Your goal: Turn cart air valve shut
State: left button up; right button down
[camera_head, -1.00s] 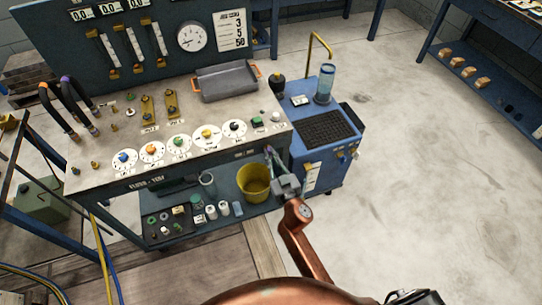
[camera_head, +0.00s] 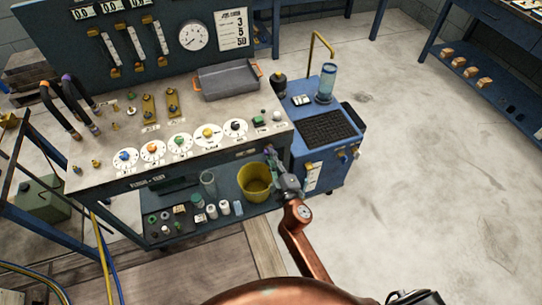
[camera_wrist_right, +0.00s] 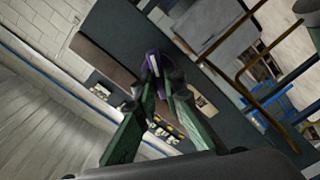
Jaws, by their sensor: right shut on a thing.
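My right gripper (camera_head: 272,158) is at the front right corner of the grey-topped bench cart (camera_head: 85,183), left of the blue trolley. In the right wrist view its green fingers (camera_wrist_right: 163,85) are closed on a small purple handle (camera_wrist_right: 152,62) with a pale stripe, which I take to be the air valve. In the head view the fingers mostly hide this handle, and its exact angle is hard to tell. My left gripper is not in view.
A yellow bucket (camera_head: 255,182) stands on the lower shelf just left of the right gripper. A blue trolley (camera_head: 318,178) with a dark mat stands close on the right. A grey tray (camera_head: 228,82) lies on the bench top. The floor at right is clear.

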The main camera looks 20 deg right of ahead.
jog(key=n, duration=0.6)
jog(key=shift+f, duration=0.25)
jog(key=shift+n, duration=0.3)
jog(key=c, duration=2)
grip_release()
jog(key=s, duration=1.2)
jog(key=shift+d+r, duration=0.1)
jog(key=shift+d, duration=0.1)
